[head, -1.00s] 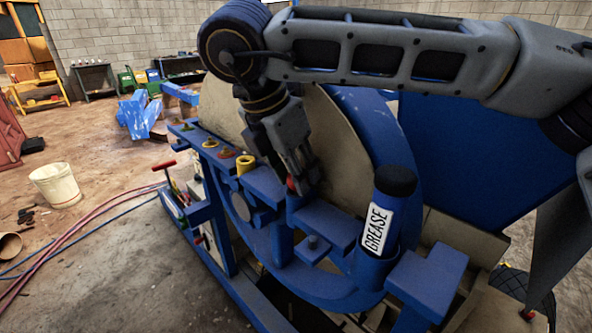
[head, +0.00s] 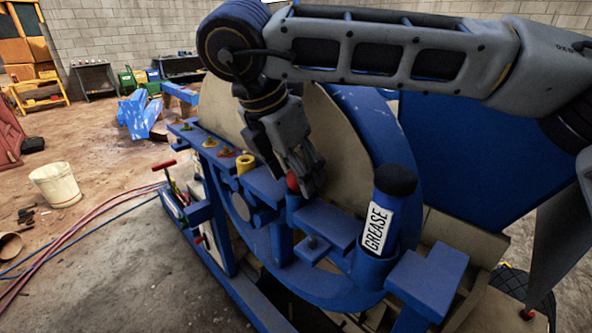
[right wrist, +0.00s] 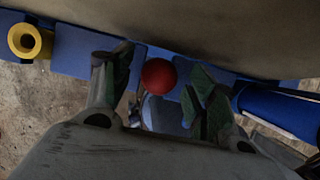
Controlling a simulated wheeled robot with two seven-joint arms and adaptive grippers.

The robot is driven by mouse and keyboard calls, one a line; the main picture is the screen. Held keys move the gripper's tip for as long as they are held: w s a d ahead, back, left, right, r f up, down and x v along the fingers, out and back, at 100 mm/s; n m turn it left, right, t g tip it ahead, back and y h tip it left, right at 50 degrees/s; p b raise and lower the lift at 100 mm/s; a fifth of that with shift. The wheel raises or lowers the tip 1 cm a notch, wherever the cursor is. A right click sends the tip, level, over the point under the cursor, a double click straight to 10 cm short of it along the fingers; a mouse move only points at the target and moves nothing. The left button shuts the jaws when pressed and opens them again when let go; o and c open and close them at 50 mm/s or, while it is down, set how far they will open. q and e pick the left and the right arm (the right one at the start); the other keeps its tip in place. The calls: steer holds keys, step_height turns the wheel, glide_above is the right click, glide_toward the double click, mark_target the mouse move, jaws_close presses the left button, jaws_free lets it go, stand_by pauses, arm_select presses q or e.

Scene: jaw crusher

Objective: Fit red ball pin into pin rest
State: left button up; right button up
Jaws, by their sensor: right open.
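The red ball pin shows as a red ball (head: 292,182) at the top of a blue upright holder (head: 290,205) on the blue machine frame. In the right wrist view the red ball (right wrist: 157,76) lies between the fingertips, with a gap on each side. My right gripper (head: 305,183) is open around or just above the ball; it also shows in the right wrist view (right wrist: 158,88). The shaft below the ball is hidden, so I cannot tell how deep it sits. My left gripper is not in view.
A grease tube (head: 378,225) stands in a holder to the right. A yellow ring (head: 245,164) and several small knobs sit to the left. The large pale wheel (head: 335,150) stands close behind the gripper. A white bucket (head: 55,187) and hoses lie on the floor at left.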

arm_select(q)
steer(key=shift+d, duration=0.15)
arm_select(e)
steer(key=v, duration=1.2)
stand_by(0.8)
arm_select(q)
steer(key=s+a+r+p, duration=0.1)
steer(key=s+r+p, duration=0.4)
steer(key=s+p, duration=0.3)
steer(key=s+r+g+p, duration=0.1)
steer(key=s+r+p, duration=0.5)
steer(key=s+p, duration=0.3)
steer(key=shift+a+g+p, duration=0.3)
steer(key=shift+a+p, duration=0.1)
steer(key=shift+p, duration=1.8)
arm_select(e)
step_height(320, 180, up, 21)
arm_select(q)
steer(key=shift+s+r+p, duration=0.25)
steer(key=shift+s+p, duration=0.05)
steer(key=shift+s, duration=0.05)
arm_select(e)
steer(key=shift+r, duration=0.4)
